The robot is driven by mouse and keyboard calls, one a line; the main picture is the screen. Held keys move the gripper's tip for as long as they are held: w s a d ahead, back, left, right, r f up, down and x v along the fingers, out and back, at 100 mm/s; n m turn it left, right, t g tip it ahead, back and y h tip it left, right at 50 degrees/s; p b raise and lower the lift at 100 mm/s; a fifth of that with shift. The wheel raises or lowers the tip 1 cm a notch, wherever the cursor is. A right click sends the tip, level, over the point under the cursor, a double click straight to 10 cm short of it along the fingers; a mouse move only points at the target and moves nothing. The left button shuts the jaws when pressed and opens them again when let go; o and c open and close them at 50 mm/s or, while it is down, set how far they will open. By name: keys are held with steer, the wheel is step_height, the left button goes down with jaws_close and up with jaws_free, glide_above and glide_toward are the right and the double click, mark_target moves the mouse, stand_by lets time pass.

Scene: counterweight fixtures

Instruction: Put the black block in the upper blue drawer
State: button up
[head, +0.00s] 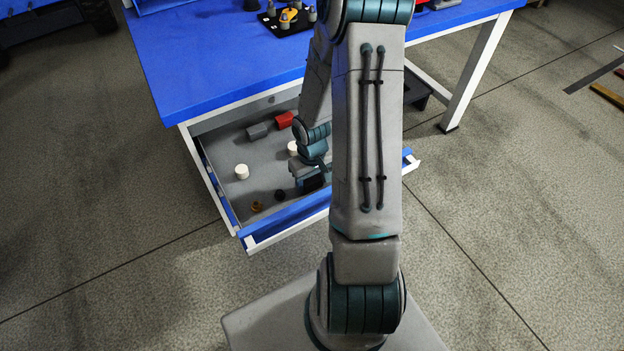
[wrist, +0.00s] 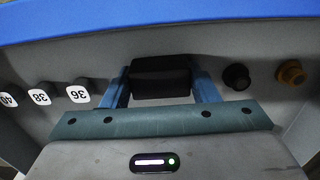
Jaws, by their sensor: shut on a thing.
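The black block (wrist: 160,76) sits between the two blue fingers of my gripper (wrist: 161,88) in the wrist view, which is shut on it. In the head view my gripper (head: 311,178) is low inside the open blue drawer (head: 285,231) under the bench top, with the dark block (head: 316,184) at its tips. I cannot tell whether the block touches the drawer floor. My arm hides part of the drawer's right side.
The drawer holds white cylinders (head: 241,172), a red block (head: 284,121), a grey block (head: 257,132), a small black knobbed piece (wrist: 237,77) and a brass one (wrist: 291,73). Clear floor shows between them. The blue bench top (head: 220,60) overhangs the drawer's back.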

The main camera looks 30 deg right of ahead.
steer(key=o, duration=1)
steer(key=shift+f, duration=0.15)
step_height(320, 180, up, 12)
steer(key=p, duration=0.3)
step_height(320, 180, up, 12)
steer(key=h, duration=0.1)
glide_above(312, 180)
steer(key=s+a, duration=0.5)
steer(key=a, duration=0.1)
steer(key=s+a+r+t, duration=0.1)
steer(key=s+a+r, duration=0.1)
steer(key=s+r, duration=0.1)
steer(key=s+a+r+t+y, duration=0.1)
steer(key=s+a+r, duration=0.2)
steer(key=shift+s+a+r, duration=0.15)
steer(key=shift+s+a, duration=0.15)
